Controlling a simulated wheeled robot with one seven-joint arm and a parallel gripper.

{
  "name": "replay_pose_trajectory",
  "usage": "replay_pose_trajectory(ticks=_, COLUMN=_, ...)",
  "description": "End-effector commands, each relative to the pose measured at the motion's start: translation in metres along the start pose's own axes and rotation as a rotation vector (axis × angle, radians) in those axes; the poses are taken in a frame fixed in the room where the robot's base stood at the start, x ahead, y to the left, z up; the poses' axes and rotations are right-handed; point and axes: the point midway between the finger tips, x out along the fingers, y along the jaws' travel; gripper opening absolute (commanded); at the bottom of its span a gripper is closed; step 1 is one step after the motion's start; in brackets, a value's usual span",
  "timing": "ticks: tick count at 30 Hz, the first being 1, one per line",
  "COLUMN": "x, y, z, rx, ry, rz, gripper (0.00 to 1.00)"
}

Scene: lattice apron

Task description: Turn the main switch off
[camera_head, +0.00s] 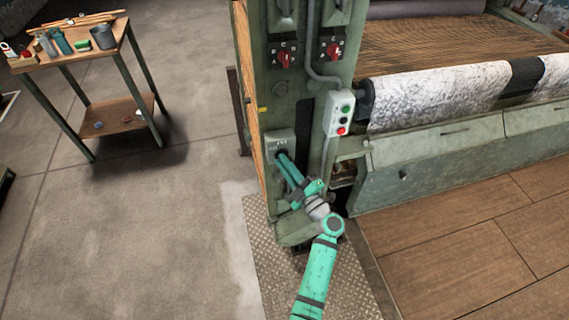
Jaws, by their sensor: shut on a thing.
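The main switch (281,138) is a grey-green plate low on the front of the green machine post, with small marks along its top. My gripper (282,157) reaches it from below and to the right, its fingertips at the dark centre of the plate. It is shut on the switch's knob, which is mostly hidden behind the fingers. I cannot tell from this view which way the knob points.
Two red rotary knobs (285,58) (333,49) sit higher on the post. A grey button box (340,113) with green, white and red buttons hangs close right of my gripper. A wooden tool table (75,55) stands far left. The concrete floor (150,220) between is clear.

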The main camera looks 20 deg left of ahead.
Motion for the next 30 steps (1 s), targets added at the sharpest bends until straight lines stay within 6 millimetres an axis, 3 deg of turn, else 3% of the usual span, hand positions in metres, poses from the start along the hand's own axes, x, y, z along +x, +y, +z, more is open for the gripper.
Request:
replay_pose_trajectory(ticks=15, x=-0.0005, y=-0.0043, z=0.0003, rx=-0.386, ry=0.001, rz=-0.163, gripper=0.00)
replay_pose_trajectory(ticks=30, x=-0.0005, y=-0.0061, z=0.0005, rx=-0.515, ry=0.002, rz=-0.218, gripper=0.00)
